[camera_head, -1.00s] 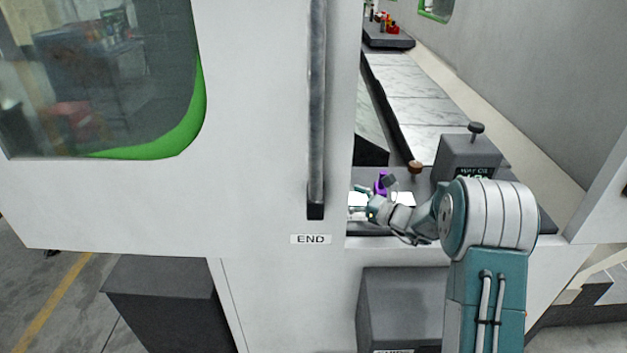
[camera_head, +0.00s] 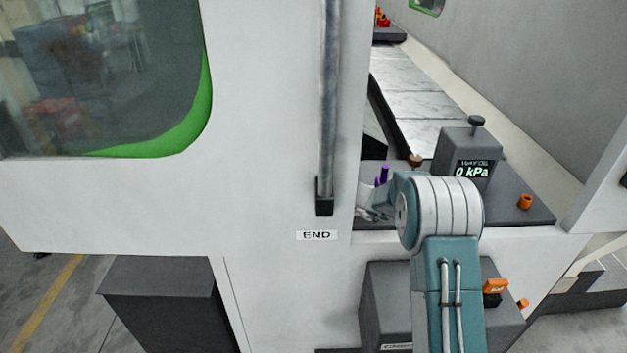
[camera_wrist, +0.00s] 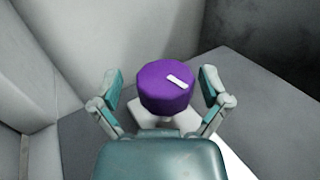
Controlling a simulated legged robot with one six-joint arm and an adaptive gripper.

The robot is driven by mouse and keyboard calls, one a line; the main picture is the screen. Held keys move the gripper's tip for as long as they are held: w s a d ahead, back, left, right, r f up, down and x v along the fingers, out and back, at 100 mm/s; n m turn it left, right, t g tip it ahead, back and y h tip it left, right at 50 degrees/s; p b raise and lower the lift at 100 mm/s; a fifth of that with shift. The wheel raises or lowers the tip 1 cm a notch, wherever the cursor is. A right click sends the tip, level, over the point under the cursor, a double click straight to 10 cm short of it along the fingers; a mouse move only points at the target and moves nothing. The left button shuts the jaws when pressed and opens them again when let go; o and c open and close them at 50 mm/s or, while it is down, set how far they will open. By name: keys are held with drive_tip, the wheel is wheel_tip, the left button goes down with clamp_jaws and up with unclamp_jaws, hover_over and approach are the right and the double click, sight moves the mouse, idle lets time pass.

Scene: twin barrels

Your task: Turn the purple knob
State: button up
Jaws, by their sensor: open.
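The purple knob (camera_wrist: 166,90) is round with a white mark on its top. In the wrist view it sits on a pale base on the dark grey panel (camera_wrist: 262,88). My gripper (camera_wrist: 161,85) is open, with one finger on each side of the knob. A gap shows between each finger and the knob in this view; their depth relative to it is hard to tell. In the head view the knob (camera_head: 384,172) shows as a small purple shape by the door edge, and my arm hides most of the gripper.
A grey box with a "0 kPa" display (camera_head: 472,171) stands right of my arm. A brown knob (camera_head: 415,160) and an orange knob (camera_head: 525,202) are on the same ledge. A white door with a long handle (camera_head: 328,110) borders the left. A grey box (camera_head: 385,310) stands below.

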drive_tip(key=shift+d, duration=0.45)
drive_tip(key=shift+d+r, duration=0.1)
drive_tip(key=shift+c, duration=1.2)
drive_tip(key=c, duration=0.9)
drive_tip(key=shift+a, duration=0.35)
drive_tip(key=shift+m+t, duration=0.3)
drive_tip(key=shift+t, duration=0.1)
drive_tip(key=shift+d+m+t+h, duration=0.1)
drive_tip(key=shift+m+t+h, duration=1.1)
drive_tip(key=shift+t+h, duration=0.25)
drive_tip(key=shift+w, duration=0.1)
drive_tip(key=o, duration=1.1)
drive_tip(key=shift+o, duration=0.2)
